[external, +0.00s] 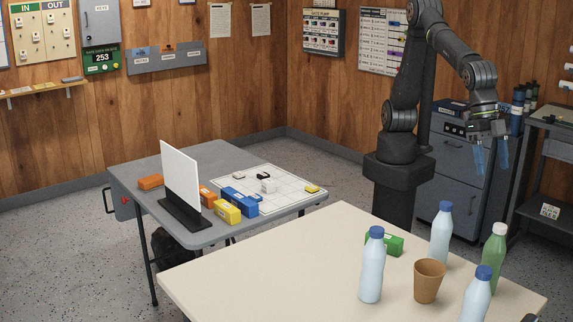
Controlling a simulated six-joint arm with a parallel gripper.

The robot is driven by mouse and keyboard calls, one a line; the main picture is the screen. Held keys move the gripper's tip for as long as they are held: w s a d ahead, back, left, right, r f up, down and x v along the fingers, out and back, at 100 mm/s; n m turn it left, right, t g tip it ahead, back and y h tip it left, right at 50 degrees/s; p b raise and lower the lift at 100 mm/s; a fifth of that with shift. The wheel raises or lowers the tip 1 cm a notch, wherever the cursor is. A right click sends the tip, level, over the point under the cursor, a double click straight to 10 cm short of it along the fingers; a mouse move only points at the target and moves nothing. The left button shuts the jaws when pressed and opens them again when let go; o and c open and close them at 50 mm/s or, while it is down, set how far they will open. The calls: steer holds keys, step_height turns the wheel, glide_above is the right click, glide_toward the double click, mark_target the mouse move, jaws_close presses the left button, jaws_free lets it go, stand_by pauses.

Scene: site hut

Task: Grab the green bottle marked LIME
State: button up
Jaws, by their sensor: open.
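A green bottle (493,262) with a white cap stands upright near the right end of the cream table (290,267). No LIME marking is readable on it at this size. My gripper (489,166) hangs above and beyond the table's far right side, with its two bluish fingers pointing down. The fingers are apart with nothing between them. The gripper appears higher than the green bottle and clear of it.
Pale bottles with blue caps stand at left (371,268), behind (441,235) and in front (477,296) of the green one. A brown cup (428,282) stands among them. A green box (384,243) lies behind the left bottle. The table's left part is clear.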

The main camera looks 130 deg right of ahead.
glide_toward(499, 225)
steer(key=shift+n, duration=0.3)
steer(key=x, duration=0.5)
steer(key=shift+s+f, duration=0.3)
steer(key=shift+f, duration=0.05)
steer(key=shift+w+x, duration=0.15)
steer(key=shift+x, duration=1.3)
steer(key=shift+w+x, duration=0.1)
steer(key=shift+x, duration=1.3)
steer(key=shift+a, duration=0.1)
steer(key=c, duration=1.3)
